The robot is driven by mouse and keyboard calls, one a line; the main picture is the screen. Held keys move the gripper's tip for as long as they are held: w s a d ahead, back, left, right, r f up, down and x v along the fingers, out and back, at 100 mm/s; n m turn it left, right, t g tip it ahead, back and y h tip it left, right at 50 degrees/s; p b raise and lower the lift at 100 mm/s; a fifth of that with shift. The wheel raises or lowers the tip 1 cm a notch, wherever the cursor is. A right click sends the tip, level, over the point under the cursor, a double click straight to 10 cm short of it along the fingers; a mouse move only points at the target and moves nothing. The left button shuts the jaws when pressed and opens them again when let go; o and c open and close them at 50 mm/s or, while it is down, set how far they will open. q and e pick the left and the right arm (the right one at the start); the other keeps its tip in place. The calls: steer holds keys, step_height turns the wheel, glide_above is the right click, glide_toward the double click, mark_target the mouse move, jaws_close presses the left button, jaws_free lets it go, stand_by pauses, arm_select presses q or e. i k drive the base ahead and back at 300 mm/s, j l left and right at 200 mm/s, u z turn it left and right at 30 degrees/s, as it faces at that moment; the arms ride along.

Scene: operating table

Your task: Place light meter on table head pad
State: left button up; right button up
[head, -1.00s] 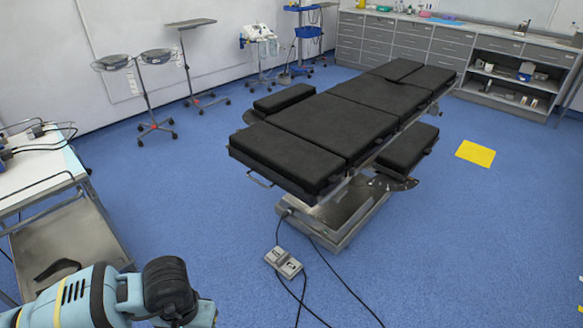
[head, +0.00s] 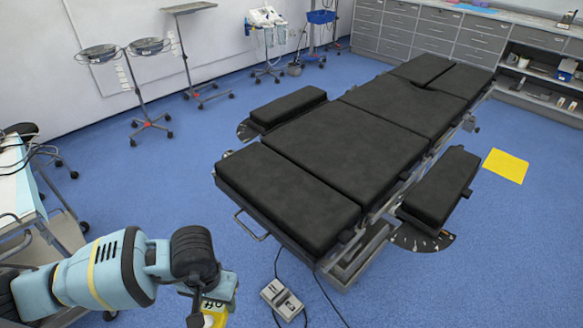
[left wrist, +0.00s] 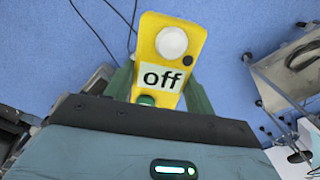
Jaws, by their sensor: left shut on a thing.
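The light meter (left wrist: 172,48) is a yellow device with a white round dome and a label reading "off". My left gripper (left wrist: 165,98) is shut on it, with green fingers on both sides. In the head view the yellow light meter (head: 214,312) shows only in part at the bottom, below my left wrist. The operating table has black pads. Its near end pad (head: 287,196) lies to the right of and beyond my left gripper, apart from it. The smaller pad at the far end (head: 421,68) is bare. My right gripper is not in view.
A grey foot pedal (head: 282,299) with cables lies on the blue floor before the table. A cart (head: 22,205) stands at the left. Side pads (head: 440,186) flank the table. A yellow floor mat (head: 506,166) lies at the right. Instrument stands (head: 146,90) are at the back left.

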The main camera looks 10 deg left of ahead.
mark_target(284, 186)
steer(key=i+l, duration=0.1)
steer(key=i, duration=0.9)
steer(key=j+u, duration=0.05)
